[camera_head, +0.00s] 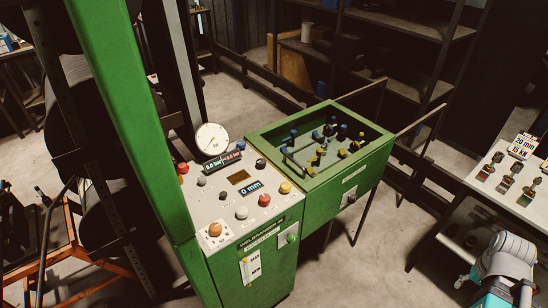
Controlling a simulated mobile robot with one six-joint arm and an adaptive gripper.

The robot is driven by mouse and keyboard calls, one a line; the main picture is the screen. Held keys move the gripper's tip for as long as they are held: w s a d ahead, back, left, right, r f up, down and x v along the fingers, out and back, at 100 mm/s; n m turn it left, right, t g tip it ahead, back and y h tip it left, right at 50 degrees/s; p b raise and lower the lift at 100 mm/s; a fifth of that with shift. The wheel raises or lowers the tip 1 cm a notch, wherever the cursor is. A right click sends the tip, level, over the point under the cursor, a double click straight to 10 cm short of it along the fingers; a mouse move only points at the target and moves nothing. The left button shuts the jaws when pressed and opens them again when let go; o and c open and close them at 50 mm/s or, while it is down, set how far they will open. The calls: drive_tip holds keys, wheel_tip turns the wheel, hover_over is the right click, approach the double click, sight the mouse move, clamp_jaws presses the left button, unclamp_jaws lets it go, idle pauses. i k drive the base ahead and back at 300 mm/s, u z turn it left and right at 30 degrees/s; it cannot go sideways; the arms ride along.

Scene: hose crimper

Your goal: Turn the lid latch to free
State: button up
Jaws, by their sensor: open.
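The green box (322,194) right of the control cabinet holds several blue and yellow fittings. Whether a clear lid covers it cannot be told. A small dark and light fitting (350,199) on the box's front, below a white label, looks like the lid latch. It is too small to tell which way it is turned. A green round knob (291,239) sits on the cabinet's front. My grey and teal arm shows at the bottom right, well apart from the box. My gripper is not visible.
The green cabinet's sloped panel (218,210) carries several buttons, a round gauge (212,139) and small displays. A green post (124,103) stands at left. A white table (471,216) with fittings is at right. Clear floor (385,235) lies between table and box.

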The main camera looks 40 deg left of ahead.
sight(261, 163)
drive_tip(key=z, duration=0.1)
drive_tip(key=k, duration=0.9)
drive_tip(key=u, duration=1.5)
drive_tip(key=i, duration=0.8)
